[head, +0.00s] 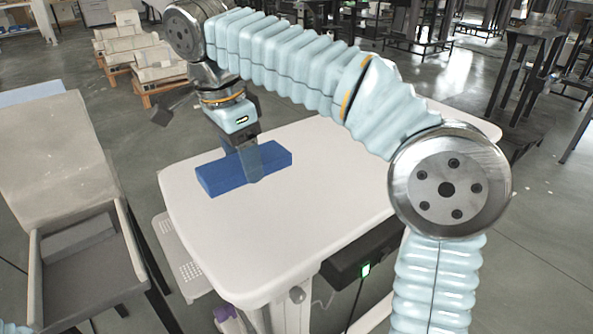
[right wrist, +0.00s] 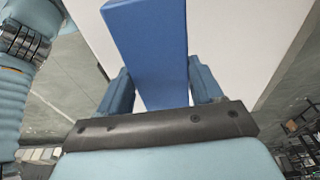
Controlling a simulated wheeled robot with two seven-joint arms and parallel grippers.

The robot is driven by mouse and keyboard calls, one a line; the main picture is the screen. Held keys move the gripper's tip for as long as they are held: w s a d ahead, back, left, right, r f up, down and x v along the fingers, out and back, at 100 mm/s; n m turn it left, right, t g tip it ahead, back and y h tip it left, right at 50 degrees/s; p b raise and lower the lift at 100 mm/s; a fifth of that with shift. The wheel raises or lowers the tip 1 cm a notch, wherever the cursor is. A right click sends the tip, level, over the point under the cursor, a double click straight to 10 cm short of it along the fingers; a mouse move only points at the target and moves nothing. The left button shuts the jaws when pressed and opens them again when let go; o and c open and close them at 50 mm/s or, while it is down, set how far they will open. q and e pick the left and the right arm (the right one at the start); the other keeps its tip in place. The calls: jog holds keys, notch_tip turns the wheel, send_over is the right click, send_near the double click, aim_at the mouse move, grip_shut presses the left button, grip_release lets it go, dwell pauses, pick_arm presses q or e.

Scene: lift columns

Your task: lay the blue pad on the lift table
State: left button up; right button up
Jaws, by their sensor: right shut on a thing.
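The blue pad (head: 222,174) is a flat, oblong block over the far left part of the white lift table (head: 320,215). My right gripper (head: 256,168) comes down from above and is shut on the pad around its middle. I cannot tell whether the pad touches the table top or hangs just above it. In the right wrist view the pad (right wrist: 148,45) runs between the two fingers of the gripper (right wrist: 160,88), with the white table top (right wrist: 235,40) behind it. My left gripper is not in view.
A beige bin (head: 85,250) with an open front stands left of the table, with a gap between. A dark control box (head: 362,250) with a green light hangs under the table's front edge. The table top right of the pad is clear. Pallets with boxes (head: 140,50) stand behind.

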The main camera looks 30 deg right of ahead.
aim_at(272, 143)
jog(key=w+d+f, duration=0.1)
jog(key=d+f, duration=0.1)
jog(key=w+d+f, duration=0.1)
jog(key=d+f, duration=0.1)
jog(key=d, duration=0.1)
jog(key=d+f+b, duration=0.1)
jog(key=d+f, duration=0.1)
jog(key=f, duration=0.1)
jog(key=shift+w+d, duration=0.2)
jog(key=shift+w, duration=0.2)
jog(key=shift+w+d+f, duration=0.1)
jog(key=shift+d+f, duration=0.05)
jog(key=shift+f, duration=0.75)
jog(key=shift+d+f, duration=0.1)
jog(key=shift+f, duration=0.8)
jog(key=shift+f, duration=0.1)
jog(key=o, duration=0.7)
jog(key=shift+f+b, duration=0.1)
jog(key=shift+b, duration=0.2)
jog(key=o, duration=0.4)
jog(key=shift+o, duration=0.2)
jog(key=shift+r, duration=0.35)
jog(key=r+p, duration=0.1)
jog(key=r, duration=0.3)
jog(key=a+r+p, duration=0.1)
jog(key=r, duration=0.6)
jog(key=shift+a+r+p, duration=0.3)
jog(key=shift+a+p, duration=0.05)
jog(key=shift+p, duration=0.05)
